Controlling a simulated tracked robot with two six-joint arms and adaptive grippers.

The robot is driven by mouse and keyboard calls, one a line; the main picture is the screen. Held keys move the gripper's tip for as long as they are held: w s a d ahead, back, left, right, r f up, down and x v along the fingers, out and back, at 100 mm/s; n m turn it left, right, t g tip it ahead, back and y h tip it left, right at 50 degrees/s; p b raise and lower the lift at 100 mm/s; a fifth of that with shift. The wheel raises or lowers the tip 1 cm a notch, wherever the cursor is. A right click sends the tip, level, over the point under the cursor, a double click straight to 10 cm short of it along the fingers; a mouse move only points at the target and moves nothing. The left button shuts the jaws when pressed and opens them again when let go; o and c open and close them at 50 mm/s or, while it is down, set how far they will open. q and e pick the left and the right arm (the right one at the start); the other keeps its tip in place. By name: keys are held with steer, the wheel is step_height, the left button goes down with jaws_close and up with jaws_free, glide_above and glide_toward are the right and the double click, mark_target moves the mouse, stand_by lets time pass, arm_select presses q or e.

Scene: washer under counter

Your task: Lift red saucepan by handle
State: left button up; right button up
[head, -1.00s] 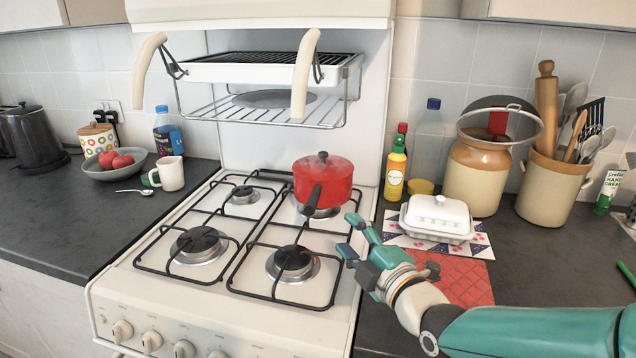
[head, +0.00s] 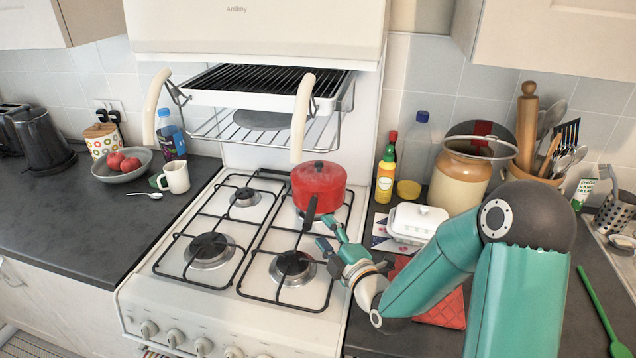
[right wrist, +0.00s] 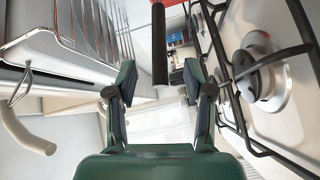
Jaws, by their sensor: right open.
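The red saucepan (head: 319,185) with a dark lid knob sits on the back right burner of the white stove. Its black handle (head: 309,213) points toward the front of the stove. My right gripper (head: 322,243) is open and empty, just in front of and slightly right of the handle's end. In the right wrist view the black handle (right wrist: 159,45) shows beyond and between the two open fingers (right wrist: 155,85), with a bit of the red pan (right wrist: 174,12) at the top. The handle appears apart from the fingers. My left gripper is not in view.
The grill rack (head: 262,125) with two pale handles hangs above the back burners. A white butter dish (head: 417,221), a yellow bottle (head: 386,175) and a brown crock (head: 459,180) stand right of the stove. The front burners (head: 208,250) are empty.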

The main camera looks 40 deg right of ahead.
mark_target(310, 211)
steer(key=w+p, duration=0.1)
steer(key=w, duration=0.1)
steer(key=w+p, duration=0.1)
steer(key=w, duration=0.1)
steer(key=w+p, duration=0.1)
steer(key=w, duration=0.2)
steer(key=shift+w+d, duration=0.1)
steer(key=shift+d, duration=0.15)
steer(key=shift+w+d+p, duration=0.1)
steer(key=shift+w+p, duration=0.2)
steer(key=shift+f, duration=0.1)
steer(key=shift+c, duration=0.3)
jaws_close()
steer(key=shift+r, duration=0.25)
